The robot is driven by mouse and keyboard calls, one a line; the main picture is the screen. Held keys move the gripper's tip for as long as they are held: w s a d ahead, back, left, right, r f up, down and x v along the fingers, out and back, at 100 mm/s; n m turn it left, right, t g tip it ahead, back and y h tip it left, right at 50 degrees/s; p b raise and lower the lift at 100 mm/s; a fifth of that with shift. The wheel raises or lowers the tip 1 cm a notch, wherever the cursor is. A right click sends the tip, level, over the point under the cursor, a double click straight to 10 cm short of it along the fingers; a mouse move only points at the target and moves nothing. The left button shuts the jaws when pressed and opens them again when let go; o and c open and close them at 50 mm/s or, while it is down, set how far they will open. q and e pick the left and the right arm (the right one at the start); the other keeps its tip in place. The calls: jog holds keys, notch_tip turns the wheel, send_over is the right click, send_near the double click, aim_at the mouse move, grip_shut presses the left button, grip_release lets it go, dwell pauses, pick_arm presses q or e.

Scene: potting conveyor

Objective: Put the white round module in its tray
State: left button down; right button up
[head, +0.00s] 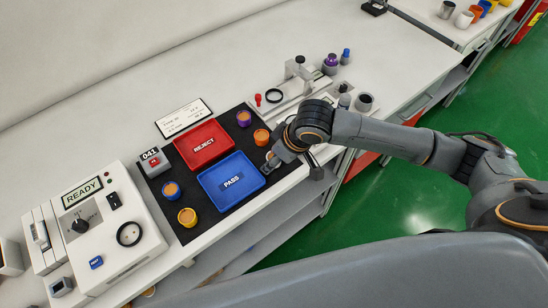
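A small white round module (464,19) stands among other coloured round pieces on the far bench at the top right. A blue tray marked PASS (254,188) and a red tray marked REJECT (190,163) lie on a black mat; both look empty. My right gripper (270,164) is low beside the PASS tray's right edge, near an orange round module (261,137). Its fingers are small and dark, so I cannot tell whether they are open or hold anything. My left gripper is not in view.
A white tester reading READY (115,215) is at left. A metal fixture (299,78) stands behind my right arm.

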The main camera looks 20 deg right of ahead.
aim_at(271, 156)
jog(key=c, duration=1.3)
jog(key=shift+r, duration=0.1)
jog(key=shift+r, duration=0.45)
notch_tip(271, 156, up, 2)
jog(key=shift+s+d+r+b, duration=0.1)
jog(key=shift+r+b, duration=0.15)
jog(key=shift+b, duration=0.1)
jog(key=s+d+r+p, duration=0.2)
jog(key=s+d+r, duration=0.1)
jog(key=s+d+r+p, duration=0.2)
jog(key=s+r, duration=0.1)
jog(key=s, duration=0.1)
jog(key=s+d+r+p, duration=0.2)
jog(key=s+d+r, duration=0.1)
jog(key=shift+s+d+r+p, duration=0.25)
jog(key=shift+s+d+p, duration=0.05)
jog(key=shift+s+d, duration=0.05)
